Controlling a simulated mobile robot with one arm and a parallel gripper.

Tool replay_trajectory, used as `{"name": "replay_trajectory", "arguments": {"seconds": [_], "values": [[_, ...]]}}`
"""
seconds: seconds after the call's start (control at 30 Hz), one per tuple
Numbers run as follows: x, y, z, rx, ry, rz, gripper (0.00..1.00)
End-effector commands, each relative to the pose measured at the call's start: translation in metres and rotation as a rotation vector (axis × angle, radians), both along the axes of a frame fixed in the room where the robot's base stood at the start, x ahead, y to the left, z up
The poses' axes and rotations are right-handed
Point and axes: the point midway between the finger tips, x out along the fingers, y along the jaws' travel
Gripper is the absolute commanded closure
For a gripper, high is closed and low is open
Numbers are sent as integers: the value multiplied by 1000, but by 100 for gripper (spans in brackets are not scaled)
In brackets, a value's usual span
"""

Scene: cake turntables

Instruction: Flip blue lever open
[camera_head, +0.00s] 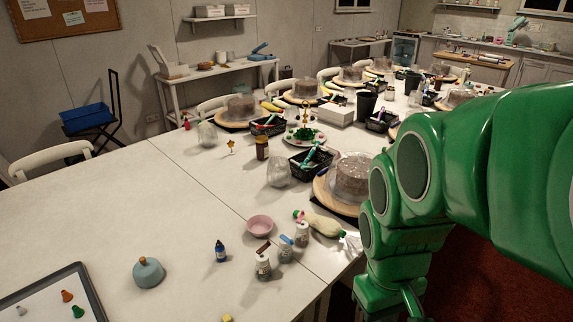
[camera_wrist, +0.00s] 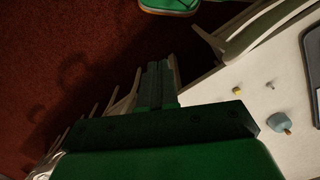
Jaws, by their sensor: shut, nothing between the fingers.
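Three small glass jars stand in a row near the front table edge in the head view, with brown, blue and pink tops. The blue lever (camera_head: 286,240) appears to be the flap on top of the middle jar (camera_head: 285,252); it is too small to tell how far it is raised. My gripper (camera_wrist: 157,72) is shut and empty in the wrist view, pointing over the dark red floor beside the table. In the head view my green arm comes in from the right, its lower end beside the table, apart from the jars. The jars do not clearly show in the wrist view.
A pink bowl (camera_head: 260,225), a piping bag (camera_head: 320,223) and a dark blue bottle (camera_head: 221,251) stand near the jars. A cake on a turntable (camera_head: 323,190) is behind. A blue-grey domed object (camera_head: 148,272) stands left. The left tabletop is mostly clear.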

Motion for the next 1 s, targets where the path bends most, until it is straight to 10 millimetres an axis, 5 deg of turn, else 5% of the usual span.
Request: {"name": "replay_trajectory", "arguments": {"seconds": [0.57, 1.0], "values": [[113, 20, -17, -67, -27, 650, 100], [195, 60, -41, -134, -18, 1168, 100]]}}
